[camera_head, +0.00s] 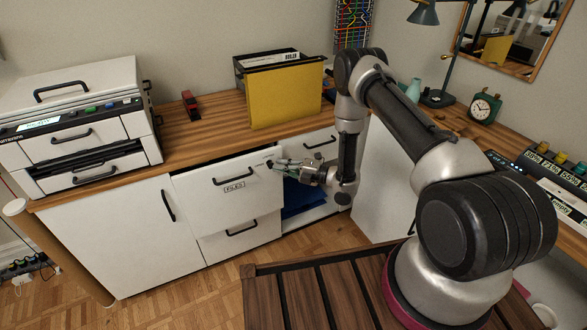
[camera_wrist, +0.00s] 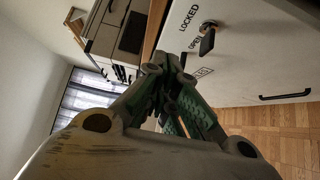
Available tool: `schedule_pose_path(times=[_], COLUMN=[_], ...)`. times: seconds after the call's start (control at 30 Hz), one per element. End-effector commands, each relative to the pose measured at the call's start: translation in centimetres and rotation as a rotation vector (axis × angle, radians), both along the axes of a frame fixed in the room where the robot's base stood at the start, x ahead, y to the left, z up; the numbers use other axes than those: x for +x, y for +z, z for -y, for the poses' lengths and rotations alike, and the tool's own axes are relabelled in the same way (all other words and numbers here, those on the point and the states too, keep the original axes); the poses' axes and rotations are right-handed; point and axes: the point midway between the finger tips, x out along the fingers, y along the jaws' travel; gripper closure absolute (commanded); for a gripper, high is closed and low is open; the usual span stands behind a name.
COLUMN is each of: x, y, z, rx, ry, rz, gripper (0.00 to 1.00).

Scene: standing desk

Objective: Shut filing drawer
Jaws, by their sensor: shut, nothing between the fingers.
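The filing drawer (camera_head: 205,195) has a white front with a black handle and a "FILES" label. Its front stands out past the drawer front below it, so it looks partly open. In the wrist view the drawer front (camera_wrist: 255,45) shows a key (camera_wrist: 207,40) in a lock marked "LOCKED" and "OPEN". My gripper (camera_head: 281,164) is at the upper right edge of the drawer front. In the wrist view my gripper (camera_wrist: 172,68) has its green-padded fingers together, empty, close beside that edge. I cannot tell whether they touch it.
A lower drawer (camera_head: 240,232) sits beneath. Blue folders (camera_head: 303,198) lie in an open space to the right. A yellow file box (camera_head: 285,97), red stapler (camera_head: 191,104) and printer (camera_head: 75,125) stand on the wooden desktop (camera_head: 212,133). Open floor (camera_head: 170,290) lies in front.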

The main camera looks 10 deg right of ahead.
Motion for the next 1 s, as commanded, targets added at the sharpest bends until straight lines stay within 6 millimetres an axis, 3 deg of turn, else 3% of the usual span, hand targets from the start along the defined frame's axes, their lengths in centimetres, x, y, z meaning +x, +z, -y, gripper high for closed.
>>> schedule_pose_path(times=[0.13,0.4,0.83,1.0], x=[1.5,4.7,5.2,6.8], y=[0.0,0.0,0.0,0.0], z=[-2.6,-3.2,-3.3,-3.8], rx=[0.001,0.000,-0.001,0.000], ry=[0.002,0.000,-0.001,0.000], rz=[0.003,0.001,0.000,0.002], gripper=[1.00,1.00,1.00,1.00])
